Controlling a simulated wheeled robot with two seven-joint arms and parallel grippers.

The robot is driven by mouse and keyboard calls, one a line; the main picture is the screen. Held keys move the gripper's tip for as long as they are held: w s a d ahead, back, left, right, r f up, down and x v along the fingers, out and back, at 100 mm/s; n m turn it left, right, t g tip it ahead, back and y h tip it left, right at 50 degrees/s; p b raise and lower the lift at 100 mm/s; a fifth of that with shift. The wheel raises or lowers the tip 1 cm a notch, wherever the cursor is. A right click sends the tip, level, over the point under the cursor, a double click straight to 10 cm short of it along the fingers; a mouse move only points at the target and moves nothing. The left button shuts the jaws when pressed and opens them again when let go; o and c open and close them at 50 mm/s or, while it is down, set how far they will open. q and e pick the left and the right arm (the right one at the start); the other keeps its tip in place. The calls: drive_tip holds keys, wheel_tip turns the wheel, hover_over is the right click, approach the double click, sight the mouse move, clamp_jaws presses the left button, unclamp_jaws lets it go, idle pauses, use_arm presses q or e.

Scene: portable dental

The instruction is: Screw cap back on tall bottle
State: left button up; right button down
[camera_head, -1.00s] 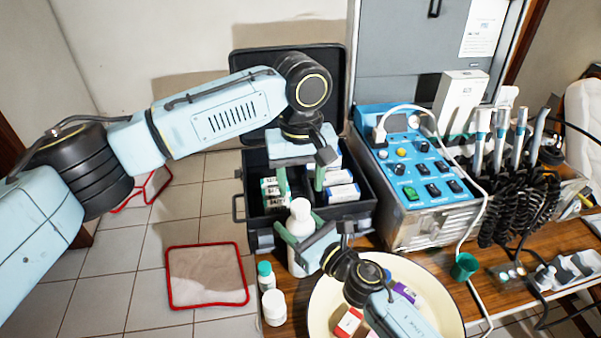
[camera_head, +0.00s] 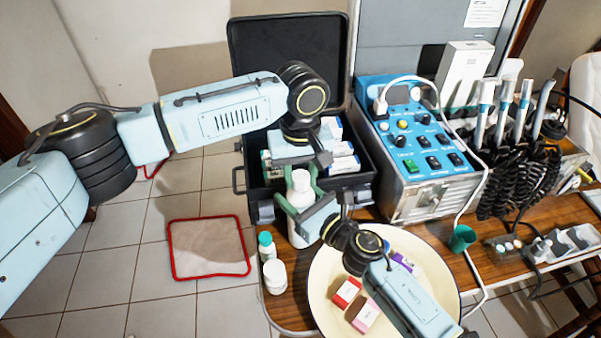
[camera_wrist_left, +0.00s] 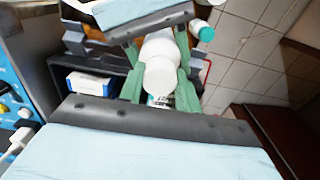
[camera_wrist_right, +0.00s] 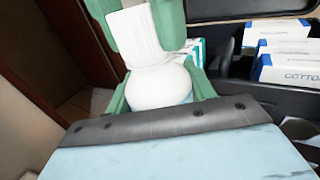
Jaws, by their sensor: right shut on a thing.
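The tall white bottle (camera_head: 299,234) stands upright at the table's left edge, with a white cap-like top (camera_head: 300,181). My right gripper (camera_head: 297,217) is shut on the bottle's body from the front right; the right wrist view shows its fingers either side of the rounded white shoulder (camera_wrist_right: 158,88). My left gripper (camera_head: 304,184) points down from above, its green fingers standing either side of the white top. The left wrist view shows the white top (camera_wrist_left: 160,80) between the fingers, close to them.
A small teal-capped bottle (camera_head: 267,247) and a white jar (camera_head: 275,277) stand left of the tall bottle. A cream basin (camera_head: 325,312) with small boxes lies in front. An open black case (camera_head: 350,190) is behind, and a blue control unit (camera_head: 418,150) stands right.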

use_arm(q)
drive_tip(key=c, duration=0.4)
drive_tip(key=m, duration=0.5)
drive_tip(key=shift+m, duration=0.4)
drive_tip(key=m, duration=0.3)
drive_tip(key=shift+m, duration=0.3)
drive_tip(key=m, duration=0.3)
drive_tip(key=shift+m, duration=0.3)
drive_tip(key=m, duration=0.5)
drive_tip(key=shift+m, duration=0.3)
drive_tip(key=m, duration=0.3)
drive_tip(key=shift+m, duration=0.4)
drive_tip(key=m, duration=0.3)
drive_tip(key=shift+f, duration=0.1)
drive_tip(key=o, duration=1.2)
drive_tip(key=shift+c, duration=0.2)
